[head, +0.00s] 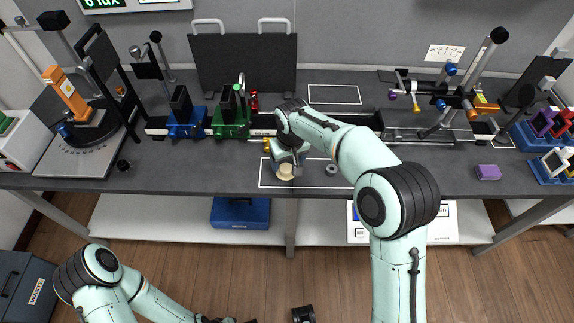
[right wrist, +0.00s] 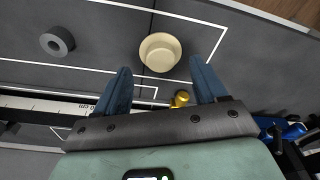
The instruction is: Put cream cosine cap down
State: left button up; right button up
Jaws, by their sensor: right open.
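The cream cosine cap (right wrist: 160,53) is a small round cream cup on the dark bench top, inside a white outlined area. It also shows in the head view (head: 285,172), at the tip of my right gripper (head: 286,164). In the right wrist view my right gripper (right wrist: 160,88) is open, its two blue fingers apart, with the cap between and just beyond their tips. I see no finger touching the cap. My left arm (head: 100,280) is low at the left of the head view, away from the bench; its fingers cannot be made out clearly.
A grey ring (right wrist: 57,41) lies near the cap in the same outlined area. A scaled rail (head: 400,133) runs behind, with a green carriage (head: 230,124) and a blue carriage (head: 186,126). A yellow piece (right wrist: 180,98) is close to the fingers. A purple block (head: 488,173) lies right.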

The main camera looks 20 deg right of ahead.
pick_arm(q)
jog(key=shift+w+r+p, duration=0.15)
jog(key=shift+r+p, duration=0.25)
jog(key=shift+r, duration=0.05)
pick_arm(e)
notch_tip(320, 180, up, 8)
jog(key=s, duration=0.1)
jog(key=shift+s+f, duration=0.1)
